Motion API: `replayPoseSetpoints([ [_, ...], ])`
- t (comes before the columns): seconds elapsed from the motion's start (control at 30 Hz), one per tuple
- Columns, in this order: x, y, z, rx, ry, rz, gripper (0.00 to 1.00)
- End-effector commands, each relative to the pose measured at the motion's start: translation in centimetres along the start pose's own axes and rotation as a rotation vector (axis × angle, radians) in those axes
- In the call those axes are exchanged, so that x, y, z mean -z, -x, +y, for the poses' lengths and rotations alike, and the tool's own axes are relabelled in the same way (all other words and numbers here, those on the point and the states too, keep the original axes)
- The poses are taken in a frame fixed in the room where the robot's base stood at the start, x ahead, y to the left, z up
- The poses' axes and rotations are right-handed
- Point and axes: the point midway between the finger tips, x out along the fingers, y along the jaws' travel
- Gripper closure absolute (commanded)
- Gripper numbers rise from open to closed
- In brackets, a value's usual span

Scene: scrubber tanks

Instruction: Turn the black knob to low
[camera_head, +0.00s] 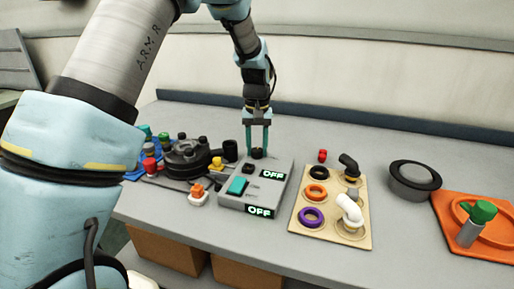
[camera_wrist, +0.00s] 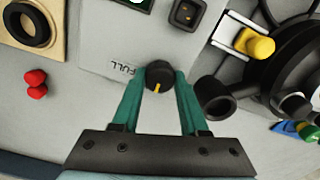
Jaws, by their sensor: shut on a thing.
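The black knob (camera_wrist: 160,75) sits on the grey control box (camera_head: 274,199), with a yellow pointer line on its top. In the wrist view the line points toward the bottom of the picture, slightly left, away from the printed word FULL beside the knob. My gripper (camera_wrist: 160,82) is shut on the knob, one teal finger on each side. In the head view, my gripper (camera_head: 258,150) reaches down onto the knob at the box's far edge. The box carries a teal switch (camera_head: 237,186) and two displays reading OFF. No low mark is readable.
A black cylinder (camera_head: 230,150) stands close left of the box, beside a round black device (camera_head: 187,158). To the right lie a tan board (camera_head: 300,238) with rings and pipe elbows, a grey-black round part (camera_head: 414,180) and an orange tray (camera_head: 455,238). Red pieces (camera_head: 322,156) lie behind the board.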

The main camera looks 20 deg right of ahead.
Motion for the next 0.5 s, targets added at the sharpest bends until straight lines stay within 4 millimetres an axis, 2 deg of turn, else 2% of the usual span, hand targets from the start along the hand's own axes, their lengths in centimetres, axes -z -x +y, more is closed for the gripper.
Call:
replayPoseSetpoints([
  [0.03, 0.06, 0.05, 0.03, -0.001, 0.001, 0.002, 1.00],
  [0.07, 0.06, 0.05, 0.03, -0.001, 0.001, 0.002, 0.55],
  [0.3, 0.04, 0.03, 0.02, -0.001, 0.000, 0.001, 0.29],
  [0.5, 0.02, 0.01, 0.00, 0.000, 0.000, 0.000, 0.27],
])
